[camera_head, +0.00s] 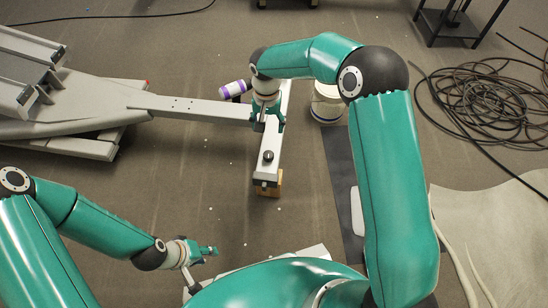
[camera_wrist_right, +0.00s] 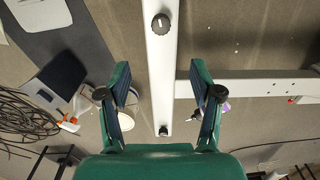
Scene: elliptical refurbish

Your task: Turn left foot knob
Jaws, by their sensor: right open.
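A white foot bar (camera_head: 283,105) runs from near to far, joined to a long grey beam (camera_head: 195,108) coming from the left. A dark round knob (camera_head: 267,156) stands on its near end; it shows with a white mark at the top of the right wrist view (camera_wrist_right: 160,22). A second dark knob (camera_wrist_right: 164,131) shows lower on the bar there. I cannot tell which is the left foot knob. My right gripper (camera_wrist_right: 160,72) is open above the bar, fingers on either side of it, holding nothing. My left gripper (camera_head: 212,249) is low at the near left, away from the bar; its jaw is unclear.
A wooden block (camera_head: 269,184) supports the bar's near end. A purple and white cylinder (camera_head: 235,89) and a white bucket (camera_head: 327,104) are near the far part. Coiled black hose (camera_head: 480,105) lies at the right. Floor left of the bar is mostly clear.

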